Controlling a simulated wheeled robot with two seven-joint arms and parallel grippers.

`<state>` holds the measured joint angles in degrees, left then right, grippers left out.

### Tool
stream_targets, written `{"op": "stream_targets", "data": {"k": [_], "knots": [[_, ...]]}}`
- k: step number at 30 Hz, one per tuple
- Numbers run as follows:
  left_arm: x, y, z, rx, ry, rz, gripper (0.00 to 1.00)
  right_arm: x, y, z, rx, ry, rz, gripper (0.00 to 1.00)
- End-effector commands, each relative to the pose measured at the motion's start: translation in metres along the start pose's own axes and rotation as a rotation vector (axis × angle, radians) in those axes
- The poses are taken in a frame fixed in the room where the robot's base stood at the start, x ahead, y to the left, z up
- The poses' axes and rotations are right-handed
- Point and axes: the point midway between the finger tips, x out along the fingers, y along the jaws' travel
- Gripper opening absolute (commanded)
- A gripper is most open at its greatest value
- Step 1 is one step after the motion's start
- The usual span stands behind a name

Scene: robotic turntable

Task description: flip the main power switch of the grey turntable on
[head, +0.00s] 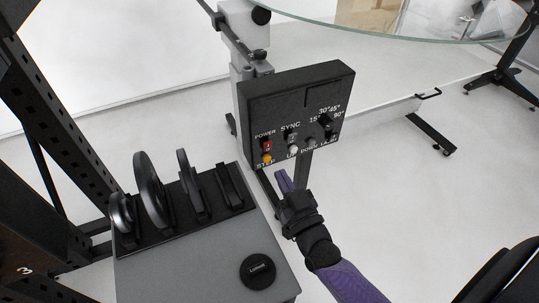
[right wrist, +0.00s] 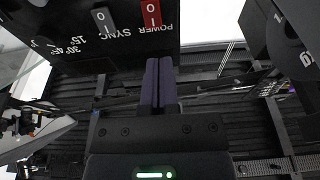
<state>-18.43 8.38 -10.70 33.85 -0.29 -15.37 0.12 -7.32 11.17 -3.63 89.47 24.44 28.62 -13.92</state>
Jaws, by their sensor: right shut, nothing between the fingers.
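The turntable's black control box (head: 292,105) is mounted on a grey upright post. Its red power switch (head: 267,146) sits under the POWER label at the box's lower left. The red switch also shows in the right wrist view (right wrist: 151,14), upside down with its marks visible; which way it is set I cannot tell. My right gripper (head: 283,180) is just below the box, with its purple fingers pointing up toward it. In the right wrist view its fingers (right wrist: 158,82) are shut with nothing between them, apart from the switch. My left gripper is not in view.
A grey sync switch (head: 292,137) and a knob (head: 326,122) share the panel. An orange button (head: 267,158) sits below the red switch. A grey cabinet (head: 200,270) with a lens cap (head: 258,271) stands left of my gripper. A glass disc (head: 440,34) overhangs at top right.

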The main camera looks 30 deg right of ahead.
Motion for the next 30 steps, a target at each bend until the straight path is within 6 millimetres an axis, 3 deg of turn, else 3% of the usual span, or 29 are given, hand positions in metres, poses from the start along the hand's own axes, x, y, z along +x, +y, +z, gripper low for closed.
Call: {"op": "stream_targets", "data": {"k": [6,10,23,26,28,30], "knots": [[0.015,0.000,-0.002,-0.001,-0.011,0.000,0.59,0.043,0.000,0.003,0.000,0.001,0.000,0.00],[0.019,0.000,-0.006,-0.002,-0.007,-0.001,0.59,0.059,0.000,0.002,-0.001,0.000,0.000,0.00],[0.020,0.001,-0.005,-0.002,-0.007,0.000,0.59,0.068,0.000,0.000,-0.001,-0.001,0.000,0.00],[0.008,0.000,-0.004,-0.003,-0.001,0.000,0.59,0.072,0.000,-0.007,-0.001,-0.025,0.000,0.00],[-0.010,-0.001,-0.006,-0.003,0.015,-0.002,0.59,0.077,0.000,-0.014,-0.001,-0.071,0.001,0.00],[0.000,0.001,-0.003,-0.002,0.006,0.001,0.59,0.074,0.000,-0.003,-0.002,-0.070,0.000,0.00]]}}
